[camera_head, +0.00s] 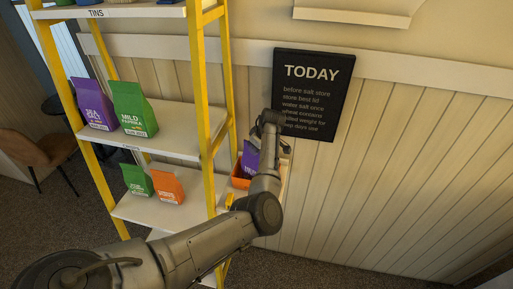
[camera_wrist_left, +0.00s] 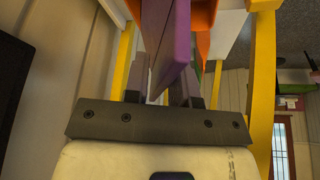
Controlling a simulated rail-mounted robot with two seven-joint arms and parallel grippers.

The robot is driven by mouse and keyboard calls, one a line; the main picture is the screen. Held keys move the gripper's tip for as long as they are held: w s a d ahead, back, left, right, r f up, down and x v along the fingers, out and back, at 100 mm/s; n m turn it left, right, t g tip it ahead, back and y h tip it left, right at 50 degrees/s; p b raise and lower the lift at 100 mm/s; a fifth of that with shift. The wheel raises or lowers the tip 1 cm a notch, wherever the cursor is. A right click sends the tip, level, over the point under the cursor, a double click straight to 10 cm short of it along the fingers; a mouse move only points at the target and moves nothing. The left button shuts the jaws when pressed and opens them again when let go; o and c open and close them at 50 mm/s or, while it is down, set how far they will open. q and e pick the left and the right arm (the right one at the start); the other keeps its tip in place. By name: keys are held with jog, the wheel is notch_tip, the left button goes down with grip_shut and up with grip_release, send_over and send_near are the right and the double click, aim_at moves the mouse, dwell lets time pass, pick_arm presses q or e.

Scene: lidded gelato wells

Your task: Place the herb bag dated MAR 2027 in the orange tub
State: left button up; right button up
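A purple bag (camera_head: 250,157) shows beside my left forearm on the right part of the shelf unit; its date is not readable. In the left wrist view the purple bag (camera_wrist_left: 178,45) is between the two fingers of my left gripper (camera_wrist_left: 166,85), which look closed on it. The orange tub (camera_head: 239,181) is just below the bag in the head view, partly hidden by my arm. An orange surface, likely the tub (camera_wrist_left: 203,14), shows beside the bag in the wrist view. I cannot tell whether the bag touches the tub's bottom. My right gripper is not in view.
A larger purple bag (camera_head: 92,103) and green bag (camera_head: 133,108) stand on the middle shelf. A small green bag (camera_head: 137,180) and an orange bag (camera_head: 167,186) stand below. Yellow posts (camera_head: 202,110) frame the shelves. A black sign (camera_head: 312,95) hangs behind my left arm.

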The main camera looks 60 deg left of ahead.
pick_arm(q)
jog(key=shift+o, duration=0.8)
jog(key=shift+r, duration=0.25)
jog(key=b+v, duration=0.3)
jog(key=v, duration=0.9)
jog(key=s+d+f+m+t+y, duration=0.2)
jog(key=s+d+f+m+t, duration=0.1)
jog(key=s+d+f+m, duration=0.55)
jog(key=s+d+f+m+t+y, duration=0.15)
jog(key=s+d+f+m, duration=0.4)
jog(key=f, duration=0.65)
jog(key=s+d+f+m+h, duration=0.3)
jog(key=s+d+m+h, duration=0.1)
jog(key=s+d, duration=0.6)
jog(key=s+d+f+m+h, duration=0.4)
jog(key=s+d+m, duration=0.2)
jog(key=s+d, duration=0.4)
jog(key=shift+d+t, duration=0.45)
jog(key=shift+d, duration=0.65)
